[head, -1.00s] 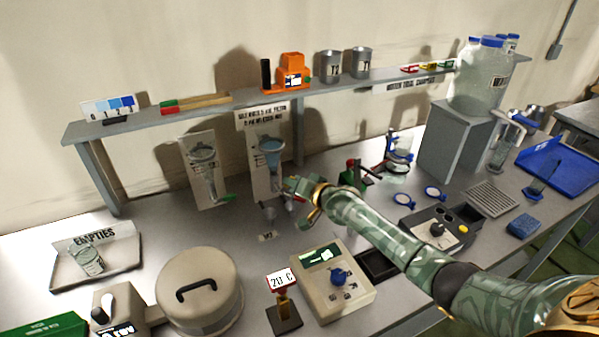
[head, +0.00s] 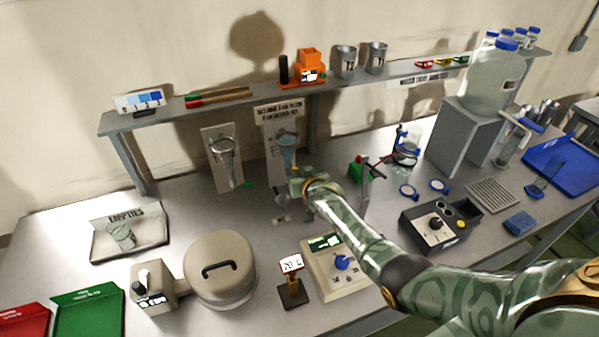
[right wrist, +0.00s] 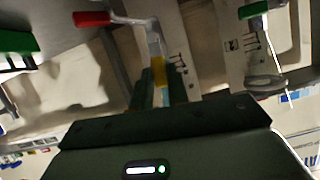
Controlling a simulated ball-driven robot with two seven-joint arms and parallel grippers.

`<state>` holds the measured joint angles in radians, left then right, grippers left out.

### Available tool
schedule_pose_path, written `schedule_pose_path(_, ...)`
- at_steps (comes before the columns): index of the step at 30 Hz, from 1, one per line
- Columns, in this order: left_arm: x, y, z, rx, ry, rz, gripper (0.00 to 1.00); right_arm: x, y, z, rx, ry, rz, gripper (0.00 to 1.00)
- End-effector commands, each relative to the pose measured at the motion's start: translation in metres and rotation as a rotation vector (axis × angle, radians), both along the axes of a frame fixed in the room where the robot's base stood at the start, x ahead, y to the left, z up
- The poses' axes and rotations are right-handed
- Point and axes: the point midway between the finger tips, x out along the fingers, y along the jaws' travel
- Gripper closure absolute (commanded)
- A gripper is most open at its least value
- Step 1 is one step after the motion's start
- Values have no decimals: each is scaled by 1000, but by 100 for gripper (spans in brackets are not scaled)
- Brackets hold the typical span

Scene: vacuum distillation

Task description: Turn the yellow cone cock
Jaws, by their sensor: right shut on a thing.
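The yellow cone cock (right wrist: 159,72) shows in the right wrist view as a small yellow piece below a clear glass stem. It sits between the two fingers of my right gripper (right wrist: 160,92), which is shut on it. In the head view my right gripper (head: 297,188) is at the lower part of the right-hand glass funnel (head: 287,148), which holds blue liquid, and hides the cock there. A red handle (right wrist: 92,18) extends left from the stem in the wrist view. My left gripper is not in view.
The shelf (head: 220,107) runs above both. A green-and-red stand (head: 358,172) is close to the right of my gripper; a beige controller (head: 335,268) is in front.

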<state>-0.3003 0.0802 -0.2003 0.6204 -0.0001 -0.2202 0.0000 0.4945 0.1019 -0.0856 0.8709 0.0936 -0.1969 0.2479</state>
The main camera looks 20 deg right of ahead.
Motion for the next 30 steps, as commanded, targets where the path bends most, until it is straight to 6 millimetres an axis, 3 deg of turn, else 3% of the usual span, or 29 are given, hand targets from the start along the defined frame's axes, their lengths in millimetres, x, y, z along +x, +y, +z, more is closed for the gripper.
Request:
schedule_pose_path(13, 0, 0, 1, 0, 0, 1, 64, -1, 1, -2, -11, 5, 1, 100)
schedule_pose_path(14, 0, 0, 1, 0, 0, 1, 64, -1, 1, -2, -11, 5, 1, 81)
schedule_pose_path(15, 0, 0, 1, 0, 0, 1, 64, -1, 1, -2, -11, 5, 1, 75)
schedule_pose_path(25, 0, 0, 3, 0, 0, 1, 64, -3, 1, 1, -10, 2, 0, 75)
schedule_pose_path(30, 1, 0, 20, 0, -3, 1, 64, -23, 1, 12, -10, 2, 0, 75)
